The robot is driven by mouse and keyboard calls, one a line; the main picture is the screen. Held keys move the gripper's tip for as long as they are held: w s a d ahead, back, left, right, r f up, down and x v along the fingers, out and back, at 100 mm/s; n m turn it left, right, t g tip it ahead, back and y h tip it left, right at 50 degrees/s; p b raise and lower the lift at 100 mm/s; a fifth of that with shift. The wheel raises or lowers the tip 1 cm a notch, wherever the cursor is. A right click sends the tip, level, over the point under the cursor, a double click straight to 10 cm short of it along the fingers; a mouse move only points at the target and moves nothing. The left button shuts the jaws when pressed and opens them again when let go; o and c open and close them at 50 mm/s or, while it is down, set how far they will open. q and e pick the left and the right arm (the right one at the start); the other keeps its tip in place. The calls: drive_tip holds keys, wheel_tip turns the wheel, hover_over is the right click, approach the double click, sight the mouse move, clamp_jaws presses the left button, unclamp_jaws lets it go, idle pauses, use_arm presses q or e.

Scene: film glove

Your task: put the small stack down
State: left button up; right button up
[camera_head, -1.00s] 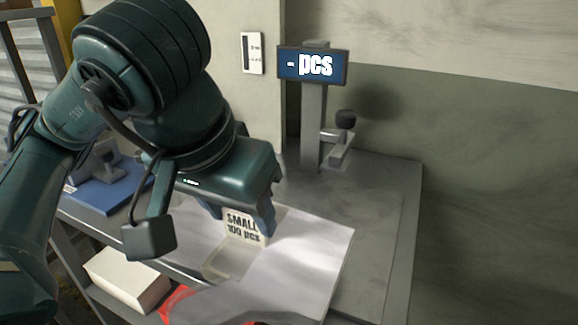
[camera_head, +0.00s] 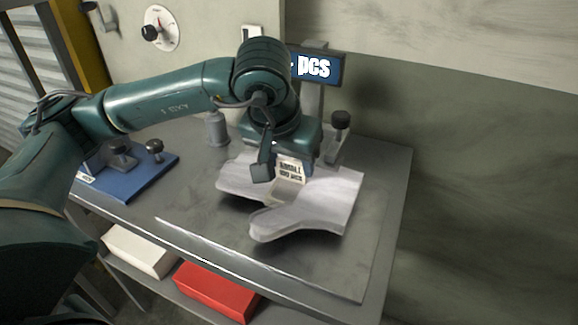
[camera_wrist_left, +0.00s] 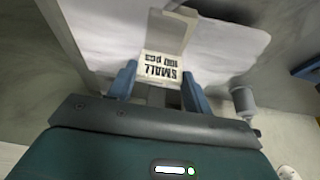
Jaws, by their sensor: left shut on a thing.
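The small stack (camera_head: 325,200) is a pale, flat, glove-shaped pile with a cream tag marked "SMALL 100 pcs" (camera_head: 291,169). My left gripper (camera_head: 289,160) is shut on the stack at its tag end. In the left wrist view the tag (camera_wrist_left: 160,67) sits between the blue fingers of my left gripper (camera_wrist_left: 158,86), with the pale sheet (camera_wrist_left: 130,25) spreading beyond. The stack is over the grey table (camera_head: 180,205); I cannot tell whether it touches the top. My right gripper is not in view.
A display reading "pcs" (camera_head: 318,67) stands on a post behind the stack. A blue board with dark knobs (camera_head: 135,182) is at the left, a grey cylinder (camera_head: 216,130) behind. A white box (camera_head: 138,250) and red box (camera_head: 215,290) sit below. The front tabletop is clear.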

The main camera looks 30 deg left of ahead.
sight(279, 200)
use_arm(q)
drive_tip(key=shift+f, duration=1.15)
drive_tip(key=shift+f, duration=0.25)
drive_tip(key=o, duration=1.3)
drive_tip(key=shift+r, duration=0.1)
drive_tip(key=shift+s+r, duration=0.1)
drive_tip(key=shift+r, duration=0.3)
drive_tip(key=v, duration=1.1)
drive_tip(key=shift+s+r, duration=0.1)
drive_tip(key=shift+r, duration=0.15)
